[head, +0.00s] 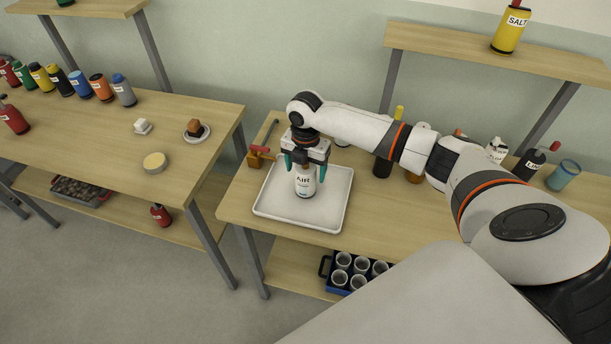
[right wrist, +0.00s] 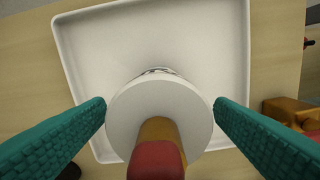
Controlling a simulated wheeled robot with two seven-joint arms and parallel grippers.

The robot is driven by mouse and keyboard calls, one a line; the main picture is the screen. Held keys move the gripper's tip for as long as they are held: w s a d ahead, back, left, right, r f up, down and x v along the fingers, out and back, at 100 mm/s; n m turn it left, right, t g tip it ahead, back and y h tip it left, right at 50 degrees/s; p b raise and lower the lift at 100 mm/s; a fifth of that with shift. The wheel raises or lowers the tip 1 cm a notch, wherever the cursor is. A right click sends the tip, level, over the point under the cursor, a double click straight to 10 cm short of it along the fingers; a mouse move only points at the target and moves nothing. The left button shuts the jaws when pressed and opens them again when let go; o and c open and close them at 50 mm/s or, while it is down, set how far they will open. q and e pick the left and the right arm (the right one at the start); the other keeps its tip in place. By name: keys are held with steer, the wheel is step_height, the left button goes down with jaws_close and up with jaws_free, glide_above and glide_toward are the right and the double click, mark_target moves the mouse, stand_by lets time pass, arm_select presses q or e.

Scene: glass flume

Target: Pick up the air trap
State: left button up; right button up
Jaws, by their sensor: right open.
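The air trap (head: 305,182) is a white bottle marked "AIR" that stands upright in a white tray (head: 272,205) on the right table. My right gripper (head: 304,162) is above it, pointing down, with its teal fingers on either side of the bottle's upper part. In the right wrist view, the open fingers (right wrist: 160,115) stand apart, with the round white top of the air trap (right wrist: 125,112) between them. A brown and red stem or cap (right wrist: 156,155) rises from that top towards the camera. My left gripper is out of view.
A red-and-brown item (head: 258,155) lies just left of the tray. Dark and yellow bottles (head: 383,165) stand behind my right arm. A blue crate of cups (head: 345,275) is on the shelf below. The tray around the air trap is clear.

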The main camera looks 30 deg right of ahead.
steer(key=shift+f, duration=0.6)
steer(key=c, duration=1.1)
steer(key=shift+r, duration=0.15)
